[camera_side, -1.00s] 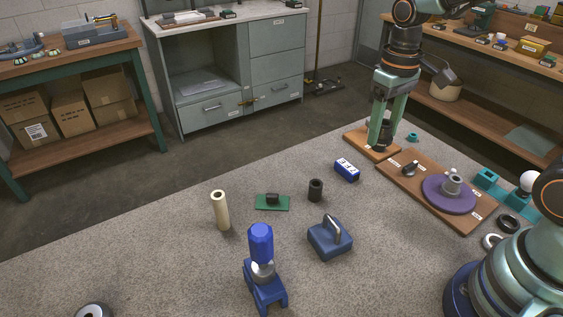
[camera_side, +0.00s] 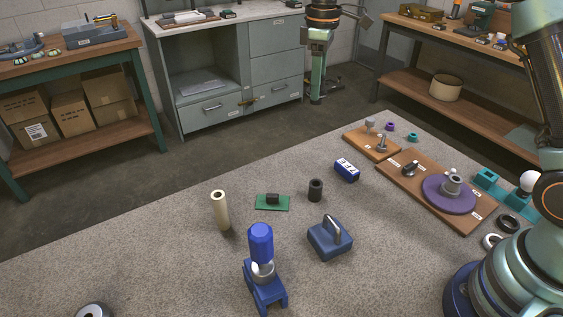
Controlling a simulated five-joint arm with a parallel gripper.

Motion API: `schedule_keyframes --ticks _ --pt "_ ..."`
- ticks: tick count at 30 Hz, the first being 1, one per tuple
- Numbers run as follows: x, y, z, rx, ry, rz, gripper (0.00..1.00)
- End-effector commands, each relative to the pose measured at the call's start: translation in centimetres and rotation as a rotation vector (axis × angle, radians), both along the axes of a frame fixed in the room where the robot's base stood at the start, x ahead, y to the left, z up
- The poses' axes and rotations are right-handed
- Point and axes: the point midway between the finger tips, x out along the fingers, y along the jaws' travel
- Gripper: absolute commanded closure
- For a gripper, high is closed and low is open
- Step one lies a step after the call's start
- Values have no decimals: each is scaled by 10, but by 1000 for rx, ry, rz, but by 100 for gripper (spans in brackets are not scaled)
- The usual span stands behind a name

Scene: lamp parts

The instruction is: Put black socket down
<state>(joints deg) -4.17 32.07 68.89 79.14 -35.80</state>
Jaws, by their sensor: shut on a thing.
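My gripper (camera_side: 316,97) is high at the back, above the far edge of the table and in front of the grey cabinet. Its fingers point down and are shut on the black socket, which is mostly hidden by the fingers. The small wooden board (camera_side: 364,145) lies at the back right of the table, with two metal pegs standing bare on it. My gripper is up and to the left of this board.
A black hollow cylinder (camera_side: 315,190), a blue block (camera_side: 347,169), a green plate (camera_side: 272,203) and a cream tube (camera_side: 220,210) are mid-table. A larger board (camera_side: 405,184) carries a purple disc (camera_side: 449,196). The table's left front is mostly clear.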

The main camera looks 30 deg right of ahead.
Motion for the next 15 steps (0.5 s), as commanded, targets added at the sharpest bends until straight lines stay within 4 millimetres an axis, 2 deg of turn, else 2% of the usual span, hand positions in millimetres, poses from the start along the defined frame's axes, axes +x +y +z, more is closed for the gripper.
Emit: schedule_keyframes --ticks 3,6,15 --pt "17 6 -1 0 0 89 100" --pt "25 10 -1 0 -1 143 100" --pt "33 13 -1 0 -1 198 100"
